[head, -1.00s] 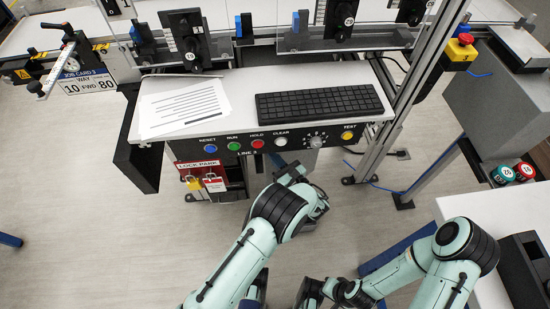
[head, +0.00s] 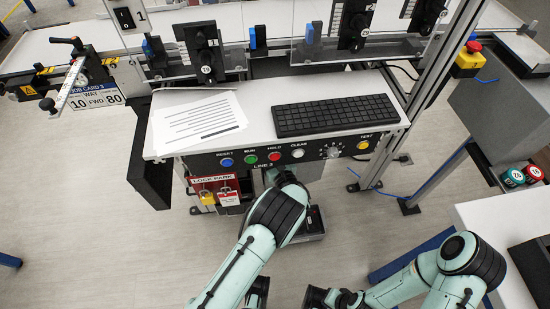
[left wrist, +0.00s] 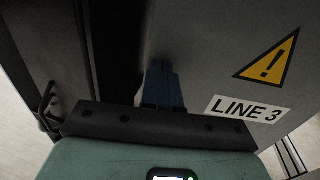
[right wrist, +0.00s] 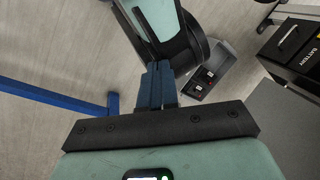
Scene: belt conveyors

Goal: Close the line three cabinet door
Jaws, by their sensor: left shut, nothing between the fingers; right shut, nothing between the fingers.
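The line three cabinet sits under the console, mostly hidden in the head view by the console and my left arm. In the left wrist view a grey panel (left wrist: 215,65) fills the right side, with a yellow warning triangle and a LINE 3 label. A dark upright gap lies left of it, then another grey surface with a black handle (left wrist: 47,105). I cannot tell which surface is the door. My left gripper (left wrist: 161,68) is shut and empty, close before the grey panel beside the gap; contact is unclear. My right gripper (right wrist: 160,70) is shut and empty, over open floor.
The console (head: 300,140) holds a keyboard (head: 335,115), papers (head: 205,120) and a row of buttons. Lock-park padlocks (head: 228,197) hang below its left part. A grey box with an emergency stop (head: 470,50) stands right.

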